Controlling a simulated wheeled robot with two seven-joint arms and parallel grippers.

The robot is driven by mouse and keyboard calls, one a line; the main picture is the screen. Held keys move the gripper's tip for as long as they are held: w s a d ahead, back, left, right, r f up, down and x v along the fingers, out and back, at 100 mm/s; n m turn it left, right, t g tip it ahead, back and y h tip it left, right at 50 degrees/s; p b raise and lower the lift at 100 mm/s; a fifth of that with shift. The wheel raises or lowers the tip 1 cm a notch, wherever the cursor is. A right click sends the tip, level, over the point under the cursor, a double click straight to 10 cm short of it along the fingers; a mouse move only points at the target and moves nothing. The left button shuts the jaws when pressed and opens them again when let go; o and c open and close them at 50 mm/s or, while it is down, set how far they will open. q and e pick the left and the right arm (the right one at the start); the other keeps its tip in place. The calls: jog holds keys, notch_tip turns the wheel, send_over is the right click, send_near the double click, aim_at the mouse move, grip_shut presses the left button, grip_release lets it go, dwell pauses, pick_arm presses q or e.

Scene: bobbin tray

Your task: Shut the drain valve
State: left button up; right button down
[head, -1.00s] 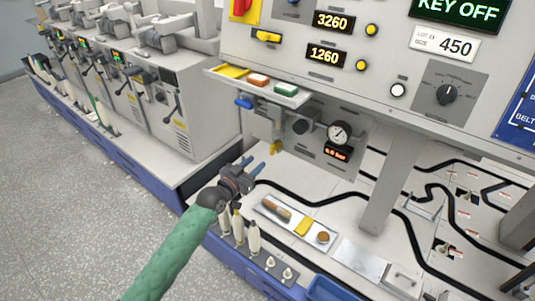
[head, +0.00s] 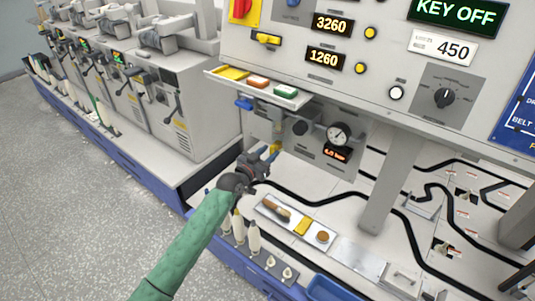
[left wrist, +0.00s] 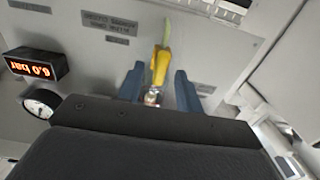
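The drain valve's yellow lever (head: 276,147) hangs low on the grey panel under the machine, partly hidden by my left gripper. In the left wrist view the yellow lever (left wrist: 160,65) lies between the two blue fingers, with a small metal fitting (left wrist: 152,97) at its near end. My left gripper (head: 264,157) is open, with one finger on each side of the lever. A gap shows on both sides in the left wrist view (left wrist: 160,88), so the fingers look apart from it. My right gripper is not in view.
A blue-handled valve (head: 243,103) is above left.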

pick_arm(q)
grip_shut()
